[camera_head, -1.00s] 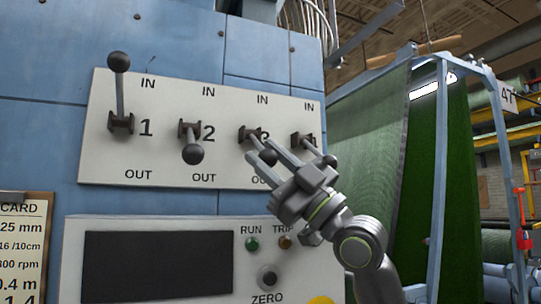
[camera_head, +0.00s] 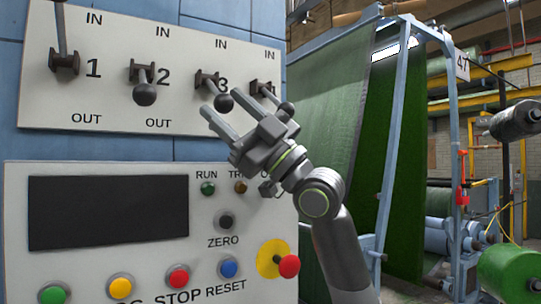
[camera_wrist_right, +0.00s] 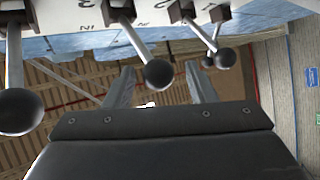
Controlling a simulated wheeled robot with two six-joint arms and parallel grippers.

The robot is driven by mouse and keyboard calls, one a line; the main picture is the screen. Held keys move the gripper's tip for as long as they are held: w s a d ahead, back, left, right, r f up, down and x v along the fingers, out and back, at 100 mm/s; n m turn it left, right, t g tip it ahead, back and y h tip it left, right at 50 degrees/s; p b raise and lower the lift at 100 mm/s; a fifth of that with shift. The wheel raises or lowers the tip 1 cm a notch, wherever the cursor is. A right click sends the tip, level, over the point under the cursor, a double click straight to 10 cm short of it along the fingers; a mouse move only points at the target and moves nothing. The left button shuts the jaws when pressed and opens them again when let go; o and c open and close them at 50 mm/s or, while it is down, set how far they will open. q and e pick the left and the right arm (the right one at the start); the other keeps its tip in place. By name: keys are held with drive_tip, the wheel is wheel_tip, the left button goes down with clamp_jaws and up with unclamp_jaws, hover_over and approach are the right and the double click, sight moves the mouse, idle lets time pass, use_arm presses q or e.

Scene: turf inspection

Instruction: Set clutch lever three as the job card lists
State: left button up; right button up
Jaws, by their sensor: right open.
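Clutch lever three (camera_head: 210,82) is on the white lever plate (camera_head: 110,28), its dark ball knob (camera_head: 224,102) hanging down on the OUT side. My right gripper (camera_head: 213,105) is open at this knob, its fingers pointing up and left; contact is not clear. The right wrist view is upside down and shows lever three's knob (camera_wrist_right: 158,73) between the two finger lines, beyond the fingertips. Lever one (camera_head: 64,60) points up to IN. Lever two (camera_head: 144,72) and lever four (camera_head: 264,88) hang down. The job card and my left gripper are out of view.
Below the plate is a control box with a dark screen (camera_head: 108,212), coloured buttons and a red knob (camera_head: 289,266) on yellow. Lever four's knob (camera_head: 287,108) is close to my right gripper. Green turf (camera_head: 400,150) hangs in a blue frame at right.

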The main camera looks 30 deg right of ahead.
drive_tip(key=b+v, duration=0.7)
drive_tip(key=v, duration=0.8)
drive_tip(key=shift+d+f, duration=0.25)
drive_tip(key=shift+f, duration=0.15)
